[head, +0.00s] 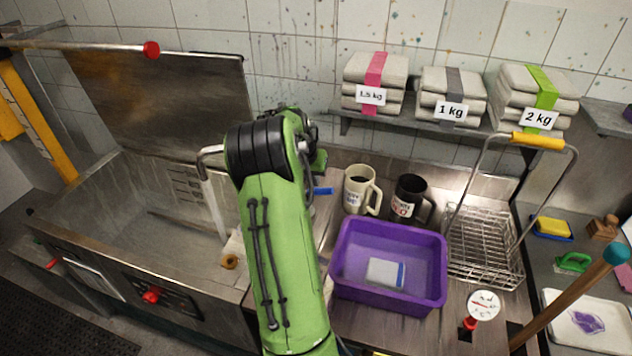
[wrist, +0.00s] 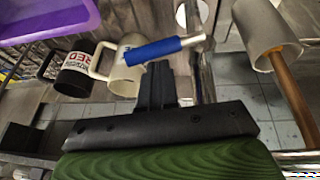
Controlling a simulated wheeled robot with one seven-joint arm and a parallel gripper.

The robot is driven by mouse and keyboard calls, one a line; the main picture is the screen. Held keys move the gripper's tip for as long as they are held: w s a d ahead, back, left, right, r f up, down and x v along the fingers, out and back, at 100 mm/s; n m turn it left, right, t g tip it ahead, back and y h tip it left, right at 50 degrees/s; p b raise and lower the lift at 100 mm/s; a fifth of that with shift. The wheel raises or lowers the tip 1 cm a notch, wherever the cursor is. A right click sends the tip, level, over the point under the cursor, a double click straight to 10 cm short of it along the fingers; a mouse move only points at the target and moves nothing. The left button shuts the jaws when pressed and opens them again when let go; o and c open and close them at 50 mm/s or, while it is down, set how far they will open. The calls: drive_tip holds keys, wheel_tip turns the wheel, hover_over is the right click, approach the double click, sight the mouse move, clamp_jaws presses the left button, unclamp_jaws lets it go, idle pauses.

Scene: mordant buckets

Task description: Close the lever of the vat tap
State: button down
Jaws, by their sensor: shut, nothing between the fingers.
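The vat tap's lever has a blue sleeve. In the head view only a short blue piece of the lever (head: 323,190) shows to the right of my arm. In the wrist view the blue lever (wrist: 152,50) lies across the picture, its metal end toward a steel pipe (wrist: 203,75). My gripper (wrist: 157,68) is shut and empty, its fingertips right by the lever's middle; I cannot tell whether they touch. In the head view my arm hides the gripper and most of the tap. A bent steel pipe (head: 211,195) stands over the vat (head: 110,215).
A cream mug (head: 357,188) and a black mug (head: 408,198) stand close right of the lever. A purple tub (head: 345,290) sits in front of them. A wire basket (head: 480,245) stands farther right. A shelf (head: 415,123) with labelled bundles hangs above.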

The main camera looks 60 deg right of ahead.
drive_tip(key=shift+s+d+f, duration=0.15)
drive_tip(key=shift+f, duration=0.35)
drive_tip(key=shift+s+d+f, duration=0.1)
drive_tip(key=shift+f, duration=0.4)
drive_tip(key=s+f+t+b, duration=0.1)
drive_tip(key=b, duration=0.1)
drive_tip(key=s+f+t+b, duration=0.1)
drive_tip(key=b, duration=0.2)
drive_tip(key=shift+d+f, duration=0.1)
drive_tip(key=shift+f, duration=0.2)
drive_tip(key=shift+w+r, duration=0.1)
wheel_tip(320, 180, up, 13)
drive_tip(key=p, duration=0.3)
hover_over(323, 191)
drive_tip(key=s+a, duration=0.3)
drive_tip(key=a, duration=0.2)
drive_tip(key=shift+w+d, duration=0.15)
drive_tip(key=shift+d, duration=0.1)
